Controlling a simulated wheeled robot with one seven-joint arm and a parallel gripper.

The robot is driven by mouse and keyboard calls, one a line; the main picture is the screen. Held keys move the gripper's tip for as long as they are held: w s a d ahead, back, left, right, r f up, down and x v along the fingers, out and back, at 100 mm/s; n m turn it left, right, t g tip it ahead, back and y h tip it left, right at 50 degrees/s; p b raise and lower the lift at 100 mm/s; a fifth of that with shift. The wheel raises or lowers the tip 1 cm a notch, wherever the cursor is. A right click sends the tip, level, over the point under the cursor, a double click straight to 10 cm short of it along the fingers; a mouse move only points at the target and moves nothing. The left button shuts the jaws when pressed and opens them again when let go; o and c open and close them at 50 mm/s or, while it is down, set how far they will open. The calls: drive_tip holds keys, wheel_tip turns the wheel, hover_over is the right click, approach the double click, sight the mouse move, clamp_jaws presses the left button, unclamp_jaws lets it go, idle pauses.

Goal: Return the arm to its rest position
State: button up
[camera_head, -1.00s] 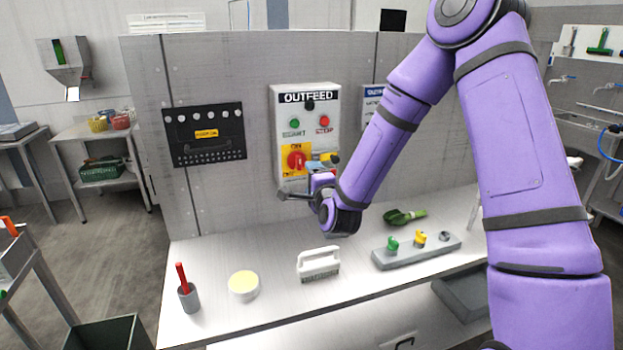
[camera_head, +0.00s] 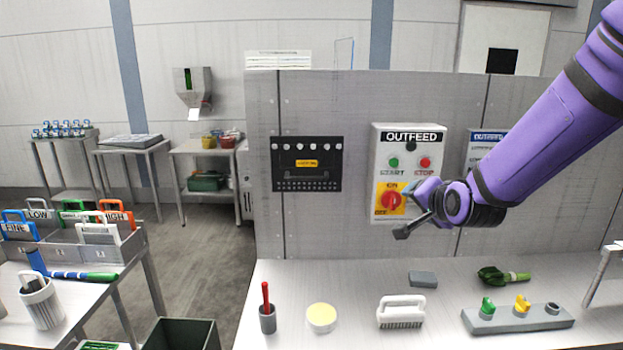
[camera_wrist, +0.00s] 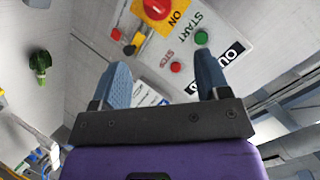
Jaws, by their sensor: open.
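My gripper (camera_head: 418,208) is raised above the steel bench, in front of the lower right part of the OUTFEED control box (camera_head: 408,150). In the wrist view my gripper (camera_wrist: 162,62) has its two blue fingers spread apart with nothing between them. Beyond them are the red rotary switch (camera_wrist: 157,8) on its yellow ON plate, the green START button (camera_wrist: 201,37) and the red STOP button (camera_wrist: 176,67). In the head view the rotary switch (camera_head: 390,201) is just left of my gripper. My purple arm reaches in from the upper right.
Below on the bench (camera_head: 350,275) stand a white brush (camera_head: 401,312), a yellow-topped round dish (camera_head: 321,318), a grey cup with a red handle (camera_head: 267,318), a grey block (camera_head: 423,279), leafy greens (camera_head: 503,276) and a grey knob strip (camera_head: 518,318). A caddy table stands left.

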drive_tip(key=s+d+r+n+g, duration=0.2)
drive_tip(key=s+r+n, duration=0.1)
drive_tip(key=s, duration=0.7)
drive_tip(key=s+d+r+n+g+h, duration=0.1)
drive_tip(key=s+d+r+n+g, duration=0.1)
drive_tip(key=s, duration=0.9)
drive_tip(key=s+d+r+n+g, duration=0.2)
drive_tip(key=s+r+n+g, duration=0.1)
drive_tip(key=s, duration=0.7)
drive_tip(key=shift+s+d+r+n+g, duration=0.15)
drive_tip(key=shift+s+r+n+g, duration=0.15)
drive_tip(key=shift+s+r+n, duration=0.15)
drive_tip(key=shift+w, duration=0.1)
